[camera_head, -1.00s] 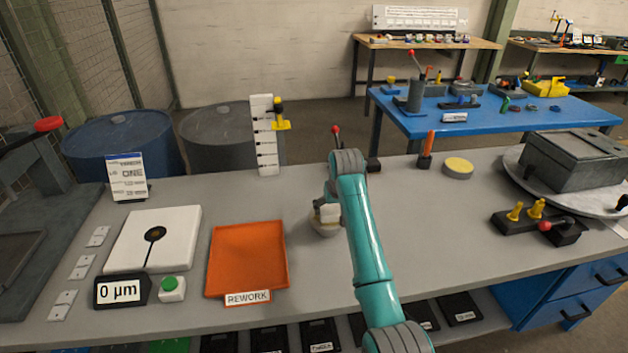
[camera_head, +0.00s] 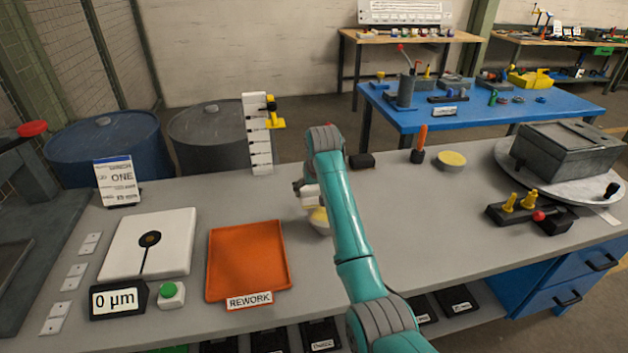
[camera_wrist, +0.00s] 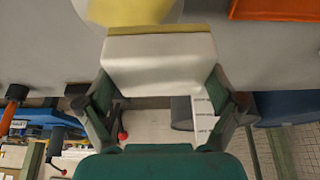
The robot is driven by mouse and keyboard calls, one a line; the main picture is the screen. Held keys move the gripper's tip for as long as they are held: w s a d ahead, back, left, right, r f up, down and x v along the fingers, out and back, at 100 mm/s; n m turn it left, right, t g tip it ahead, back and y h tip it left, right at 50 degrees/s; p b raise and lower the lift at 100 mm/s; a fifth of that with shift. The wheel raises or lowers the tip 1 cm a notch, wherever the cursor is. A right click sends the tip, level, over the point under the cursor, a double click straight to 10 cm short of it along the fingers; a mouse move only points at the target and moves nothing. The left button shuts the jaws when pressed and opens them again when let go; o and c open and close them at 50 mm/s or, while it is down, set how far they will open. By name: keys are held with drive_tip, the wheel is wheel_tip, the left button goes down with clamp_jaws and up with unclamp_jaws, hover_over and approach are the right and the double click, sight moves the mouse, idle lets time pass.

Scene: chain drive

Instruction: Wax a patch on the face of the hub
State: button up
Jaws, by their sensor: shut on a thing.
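My gripper (camera_head: 304,190) is shut on a pale block (camera_wrist: 160,65) with a yellow strip along its far edge. The block is held above the bench near a round dish with a yellow top (camera_head: 319,217). In the wrist view this yellow top (camera_wrist: 130,8) shows just beyond the block, partly cut off by the frame. Whether the block touches the dish is unclear; it appears slightly above it. A second round, yellow-topped piece (camera_head: 451,160) stands further right on the bench. I cannot tell which thing is the hub.
An orange REWORK tray (camera_head: 247,262) lies left of the gripper. A white plate (camera_head: 120,245) with a black round part and a 0 µm display (camera_head: 118,300) are further left. A white scale post (camera_head: 256,135) stands behind. A grey box (camera_head: 570,155) sits on a turntable at right.

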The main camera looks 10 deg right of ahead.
drive_tip(key=shift+r, duration=2)
drive_tip(key=shift+d, duration=0.1)
